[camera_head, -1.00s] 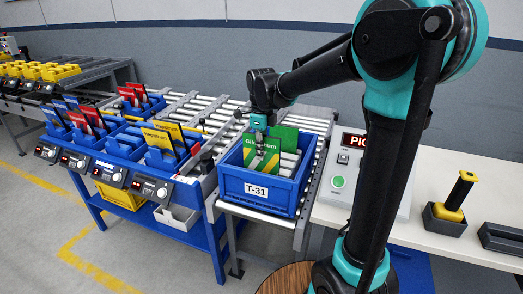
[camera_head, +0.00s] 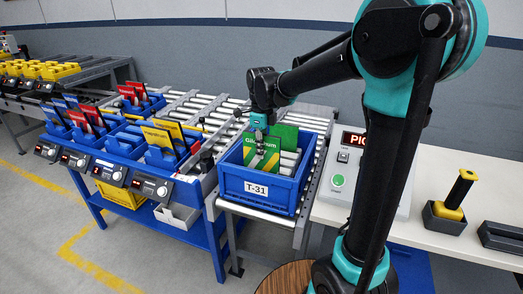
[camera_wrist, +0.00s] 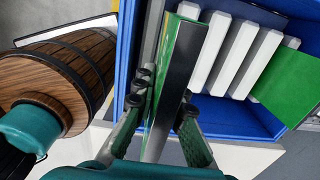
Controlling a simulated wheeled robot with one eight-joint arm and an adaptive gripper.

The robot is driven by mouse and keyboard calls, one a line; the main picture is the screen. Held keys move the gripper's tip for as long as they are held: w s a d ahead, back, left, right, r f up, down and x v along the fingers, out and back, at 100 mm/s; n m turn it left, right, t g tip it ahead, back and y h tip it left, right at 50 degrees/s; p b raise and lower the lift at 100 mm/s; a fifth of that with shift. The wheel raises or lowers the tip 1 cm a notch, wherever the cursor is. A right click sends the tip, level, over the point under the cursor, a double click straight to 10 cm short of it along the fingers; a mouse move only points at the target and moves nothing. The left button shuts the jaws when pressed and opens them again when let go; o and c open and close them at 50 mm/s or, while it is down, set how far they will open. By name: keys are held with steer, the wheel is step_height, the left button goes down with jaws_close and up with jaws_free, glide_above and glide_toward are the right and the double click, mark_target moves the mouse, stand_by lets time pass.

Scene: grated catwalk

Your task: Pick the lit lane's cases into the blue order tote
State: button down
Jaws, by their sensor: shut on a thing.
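The blue order tote (camera_head: 258,208), labelled T-31, stands on a roller stand right of the lanes. My gripper (camera_head: 260,147) is over the tote, shut on a green case (camera_head: 270,162) with a yellow lower corner, held upright and partly inside it. In the wrist view my gripper (camera_wrist: 163,105) pinches that case (camera_wrist: 180,50), seen edge-on. Whether its lower edge touches the tote floor is hidden. A second green case (camera_head: 286,136) is in the tote, and shows flat in the wrist view (camera_wrist: 290,85). Which lane is lit I cannot tell.
Blue lane bins at left hold red cases (camera_head: 132,92), yellow-orange cases (camera_head: 160,135) and blue cases. Displays (camera_head: 108,172) line their front. A white bench with a control box (camera_head: 338,180) is at right. A wooden barrel-like thing (camera_wrist: 60,75) is beside the tote in the wrist view.

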mark_target(261, 169)
steer(key=shift+f, duration=4.15)
steer(key=c, duration=1.1)
jaws_free()
step_height(261, 169, up, 8)
steer(key=shift+d, duration=0.1)
